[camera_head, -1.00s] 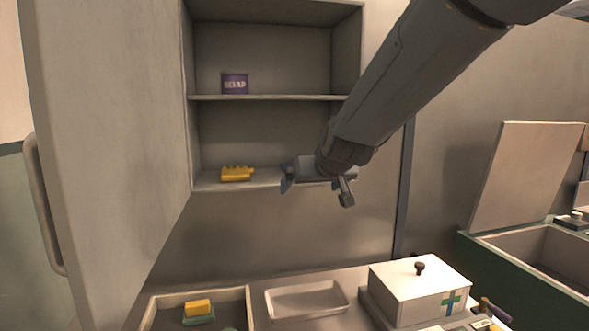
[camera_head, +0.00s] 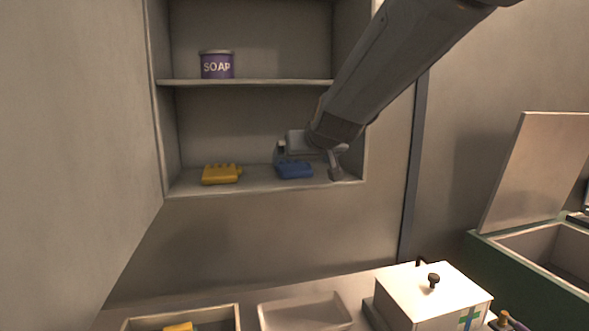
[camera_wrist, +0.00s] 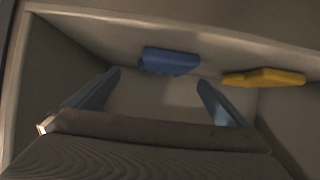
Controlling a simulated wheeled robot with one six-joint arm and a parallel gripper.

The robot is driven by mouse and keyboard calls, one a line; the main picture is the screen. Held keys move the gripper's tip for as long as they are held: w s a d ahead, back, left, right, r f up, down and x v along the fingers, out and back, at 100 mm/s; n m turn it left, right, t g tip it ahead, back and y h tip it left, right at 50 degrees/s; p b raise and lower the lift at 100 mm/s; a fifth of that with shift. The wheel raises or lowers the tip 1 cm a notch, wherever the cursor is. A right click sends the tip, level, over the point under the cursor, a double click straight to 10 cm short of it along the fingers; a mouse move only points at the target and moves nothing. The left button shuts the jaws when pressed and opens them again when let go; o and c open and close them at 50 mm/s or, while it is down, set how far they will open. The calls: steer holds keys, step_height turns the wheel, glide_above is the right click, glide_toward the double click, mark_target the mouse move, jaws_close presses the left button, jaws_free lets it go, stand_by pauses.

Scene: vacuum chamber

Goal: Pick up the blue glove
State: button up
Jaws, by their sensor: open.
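The blue glove (camera_head: 294,170) lies on the lower shelf of the open wall cabinet, right of the yellow glove. It also shows in the wrist view (camera_wrist: 170,62), near the shelf's edge and beyond my fingertips. My gripper (camera_head: 308,162) is at the cabinet's lower compartment, close to the glove, with its fingers apart. In the wrist view my gripper (camera_wrist: 160,85) has its two fingers spread to either side of the glove's position, with nothing between them. I cannot tell whether a finger touches the glove.
A yellow glove (camera_head: 221,174) lies left of the blue one. A purple soap tin (camera_head: 217,65) stands on the upper shelf (camera_head: 260,82). The open cabinet door (camera_head: 75,130) fills the left. Below are an empty tray (camera_head: 305,312) and a white box with a knob (camera_head: 440,295).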

mark_target(293, 165)
steer(key=shift+x, duration=1)
steer(key=shift+a+b+x, duration=0.15)
steer(key=shift+b+x, duration=0.25)
steer(key=shift+x, duration=0.8)
steer(key=shift+a+b+x, duration=0.1)
steer(key=shift+b+x, duration=0.25)
steer(key=shift+x, duration=0.8)
steer(key=shift+r, duration=0.1)
steer(key=shift+c, duration=0.4)
steer(key=c, duration=0.9)
steer(key=shift+s+r, duration=0.1)
steer(key=shift+r, duration=0.05)
steer(key=shift+c, duration=0.2)
